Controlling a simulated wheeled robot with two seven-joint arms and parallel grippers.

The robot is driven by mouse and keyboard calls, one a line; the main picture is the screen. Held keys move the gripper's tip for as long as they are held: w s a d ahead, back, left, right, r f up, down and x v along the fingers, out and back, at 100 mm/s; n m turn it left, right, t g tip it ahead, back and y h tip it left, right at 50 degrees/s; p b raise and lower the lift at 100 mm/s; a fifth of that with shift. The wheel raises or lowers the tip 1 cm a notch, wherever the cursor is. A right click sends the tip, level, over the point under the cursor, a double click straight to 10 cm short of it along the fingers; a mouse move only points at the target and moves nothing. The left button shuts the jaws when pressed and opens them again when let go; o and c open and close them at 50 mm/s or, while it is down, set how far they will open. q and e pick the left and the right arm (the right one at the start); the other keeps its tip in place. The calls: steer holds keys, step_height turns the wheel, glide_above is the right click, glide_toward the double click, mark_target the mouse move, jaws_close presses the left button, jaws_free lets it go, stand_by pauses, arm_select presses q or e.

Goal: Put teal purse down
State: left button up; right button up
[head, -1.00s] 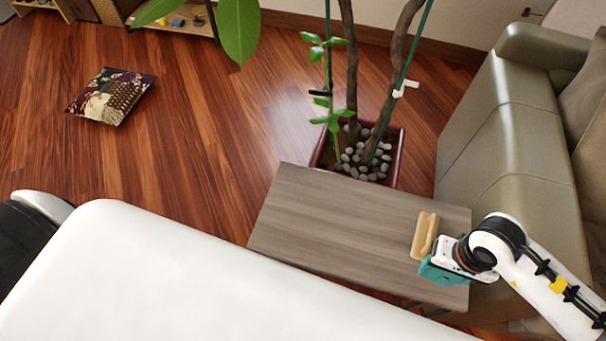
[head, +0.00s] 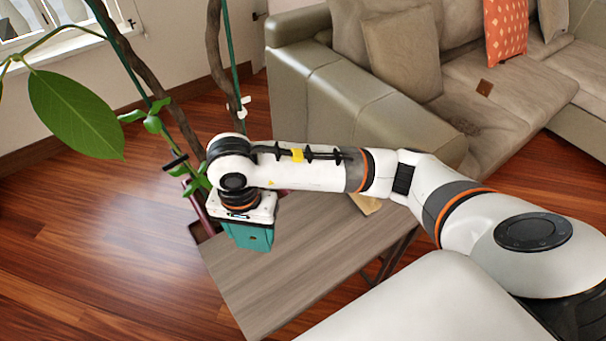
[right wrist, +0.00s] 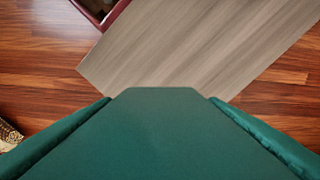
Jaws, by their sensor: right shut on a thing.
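The teal purse (head: 250,236) hangs below my right gripper (head: 243,214), which is shut on it. It shows over the far left part of the grey-brown wooden side table (head: 290,262) in the head view. In the right wrist view the purse (right wrist: 160,140) fills the lower middle, with the table top (right wrist: 195,45) beyond it. I cannot tell whether the purse touches the table. The gripper's fingertips are hidden. My left gripper is not in view.
A tan object (head: 366,204) lies on the table's far right part, partly hidden by my arm. A potted plant (head: 215,75) stands behind the table, its leaves near my wrist. A grey-beige sofa (head: 345,100) stands behind right. Bare table lies in front of the purse.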

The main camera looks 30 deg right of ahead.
mark_target(253, 244)
step_height(253, 244, down, 5)
steer(key=shift+f, duration=2.45)
steer(key=shift+f, duration=0.1)
steer(key=o, duration=1)
